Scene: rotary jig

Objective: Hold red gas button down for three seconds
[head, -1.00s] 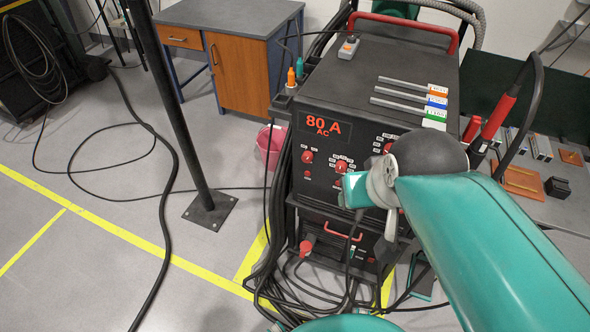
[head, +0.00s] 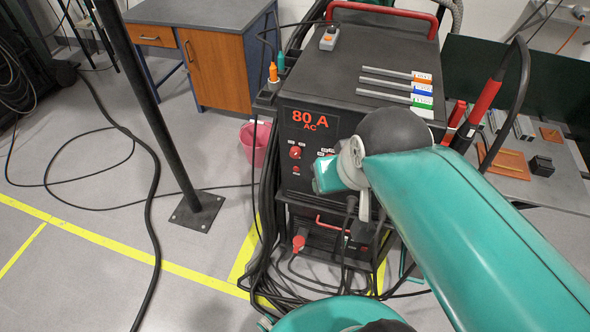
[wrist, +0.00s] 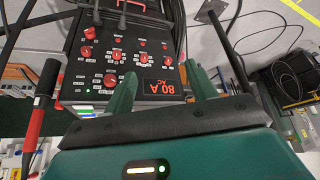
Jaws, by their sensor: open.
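The black welding machine's front panel (head: 306,185) carries an "80 A AC" display and several red knobs and buttons. A red knob (head: 295,152) and a small red button (head: 297,169) sit below the display; they also show in the wrist view as a knob (wrist: 168,61) and a small button (wrist: 165,45). The labels are too small to tell which is the gas button. My gripper (wrist: 160,70) is open and empty, its two green fingers pointing at the panel with the display between them. In the head view my wrist hides part of the panel.
A grey box with an orange button (head: 328,39) and labelled rods (head: 395,85) lie on the machine top. A red-handled torch (head: 483,100) with a cable is at right. A black post (head: 165,130) stands left. Cables (head: 250,270) tangle below the machine.

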